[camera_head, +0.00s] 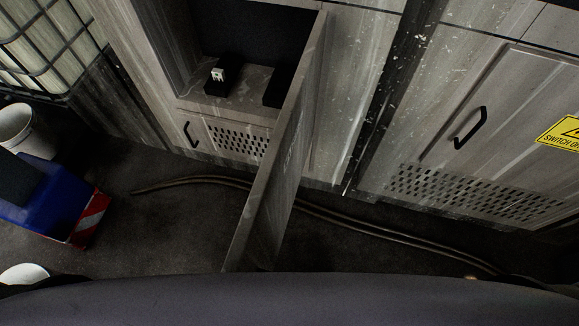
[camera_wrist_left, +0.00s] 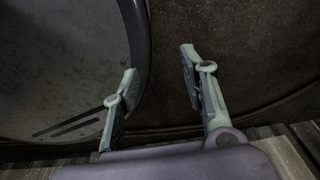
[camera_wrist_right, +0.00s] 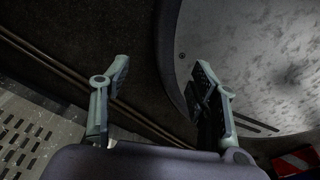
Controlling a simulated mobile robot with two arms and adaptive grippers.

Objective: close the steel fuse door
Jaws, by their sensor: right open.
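The steel fuse door (camera_head: 280,150) stands wide open in the head view, swung out from the grey cabinet toward me and seen nearly edge-on. The open compartment (camera_head: 240,95) to its left holds a small black block with a white top (camera_head: 218,76) and another dark block. My left gripper (camera_wrist_left: 158,60) is open and empty in the left wrist view, over the dark floor. My right gripper (camera_wrist_right: 160,70) is open and empty in the right wrist view. Neither gripper shows in the head view, and neither touches the door.
A closed cabinet door with a black handle (camera_head: 468,128) and a yellow warning sign (camera_head: 566,133) is at the right. Cables (camera_head: 350,226) run along the floor below the cabinets. A blue container (camera_head: 48,195) and white buckets (camera_head: 16,128) stand at the left.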

